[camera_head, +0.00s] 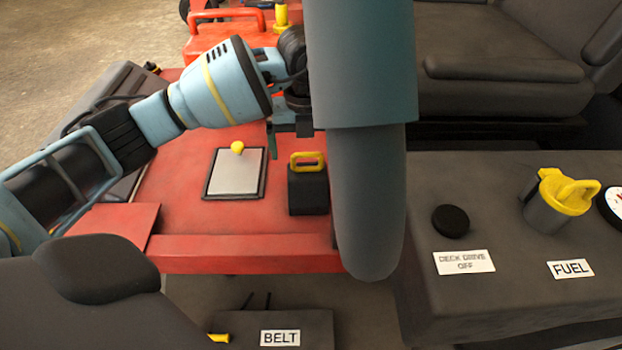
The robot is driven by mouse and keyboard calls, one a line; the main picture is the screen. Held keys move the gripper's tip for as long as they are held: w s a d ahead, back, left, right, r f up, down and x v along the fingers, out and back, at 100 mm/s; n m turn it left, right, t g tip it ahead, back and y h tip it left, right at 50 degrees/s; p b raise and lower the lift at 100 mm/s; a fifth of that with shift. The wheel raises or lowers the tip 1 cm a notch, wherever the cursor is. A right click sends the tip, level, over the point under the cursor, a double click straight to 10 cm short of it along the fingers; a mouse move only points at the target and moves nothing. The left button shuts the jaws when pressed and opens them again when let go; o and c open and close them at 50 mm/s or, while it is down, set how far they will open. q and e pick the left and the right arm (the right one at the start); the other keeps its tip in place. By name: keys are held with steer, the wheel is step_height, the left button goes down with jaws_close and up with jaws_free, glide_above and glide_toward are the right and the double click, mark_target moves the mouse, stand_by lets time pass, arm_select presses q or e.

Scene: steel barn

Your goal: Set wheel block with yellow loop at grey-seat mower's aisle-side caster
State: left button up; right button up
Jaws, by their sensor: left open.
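The wheel block (308,192) is a black block with a yellow loop (307,160) on top. It sits upright on the red deck, just left of a thick grey-blue shaft. My left gripper (289,131) is above and behind the block in the picture, open, with no object seen between its fingers. Its right side is partly hidden by the shaft. A dark grey seat (505,70) is at the upper right; I cannot tell which mower it belongs to. No caster can be made out. My right gripper is not in view.
The thick shaft (365,200) blocks the centre. On the red deck (190,215) lies a grey plate (236,172) with a yellow knob. A console with a yellow fuel cap (563,192) is at right. A BELT-labelled box (300,318) is below. Open floor (60,40) shows upper left.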

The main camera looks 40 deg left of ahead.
mark_target(308, 177)
arm_select(q)
step_height(308, 177, down, 2)
steer(key=shift+f+b, duration=0.1)
steer(key=shift+b, duration=0.25)
steer(key=shift+f, duration=0.25)
steer(key=shift+d+f+b, duration=0.15)
steer(key=shift+f+b, duration=0.15)
steer(key=shift+f, duration=0.1)
steer(key=f+b, duration=0.2)
steer(key=f, duration=0.2)
steer(key=shift+d+f, duration=0.15)
steer(key=shift+d, duration=0.05)
steer(key=shift+s, duration=0.1)
